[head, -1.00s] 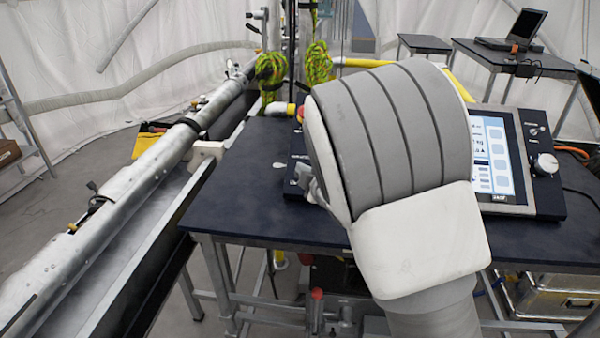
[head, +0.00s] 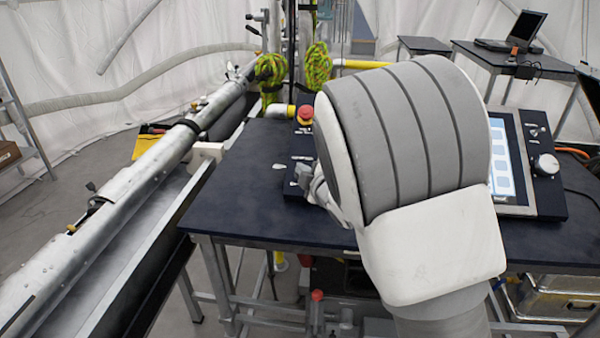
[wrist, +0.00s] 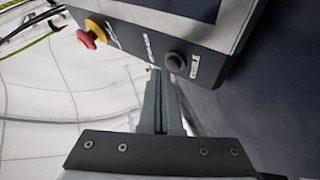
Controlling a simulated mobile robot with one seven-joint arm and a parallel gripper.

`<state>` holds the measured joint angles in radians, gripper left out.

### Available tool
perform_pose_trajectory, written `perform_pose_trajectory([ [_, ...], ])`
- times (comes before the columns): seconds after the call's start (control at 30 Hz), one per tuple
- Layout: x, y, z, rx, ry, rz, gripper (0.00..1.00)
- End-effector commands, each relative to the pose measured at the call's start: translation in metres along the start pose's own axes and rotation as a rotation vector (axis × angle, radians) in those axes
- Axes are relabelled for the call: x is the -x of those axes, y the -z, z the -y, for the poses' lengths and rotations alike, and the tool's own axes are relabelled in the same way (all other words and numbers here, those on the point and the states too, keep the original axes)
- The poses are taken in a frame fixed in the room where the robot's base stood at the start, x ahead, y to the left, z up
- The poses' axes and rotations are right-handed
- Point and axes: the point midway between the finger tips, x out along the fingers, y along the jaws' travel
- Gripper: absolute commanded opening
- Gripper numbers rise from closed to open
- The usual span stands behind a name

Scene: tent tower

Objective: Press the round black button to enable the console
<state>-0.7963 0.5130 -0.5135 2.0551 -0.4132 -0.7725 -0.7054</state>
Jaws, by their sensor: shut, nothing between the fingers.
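The console (head: 548,197) lies on the dark table, with most of its left half and part of its screen hidden behind my arm in the head view. The round black button (wrist: 174,61) is on the console panel (wrist: 138,24) in the wrist view, between white labels. My gripper (wrist: 157,73) is shut and empty, its fingertips just below and left of the button in that picture. I cannot tell whether they touch it. In the head view only a small part of the gripper (head: 307,180) shows, at the console's left edge; the button is hidden there.
A red emergency stop on a yellow base (head: 305,114) sits at the console's far left corner; it also shows in the wrist view (wrist: 88,38). A knob (head: 545,165) is on the right. The table (head: 255,190) is bare at left, beside a long metal tube (head: 120,200).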

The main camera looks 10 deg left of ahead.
Motion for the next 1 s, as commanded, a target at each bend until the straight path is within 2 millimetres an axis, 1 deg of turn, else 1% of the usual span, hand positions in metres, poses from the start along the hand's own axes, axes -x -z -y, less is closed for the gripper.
perform_pose_trajectory([
  [0.13, 0.005, 0.004, -0.003, -0.001, 0.000, -0.001, 0.00],
  [0.47, 0.006, 0.005, -0.005, 0.000, -0.001, -0.001, 0.00],
  [0.8, 0.029, 0.021, -0.023, -0.001, -0.003, -0.001, 0.00],
  [1.0, 0.039, 0.028, -0.029, -0.001, -0.001, -0.001, 0.00],
])
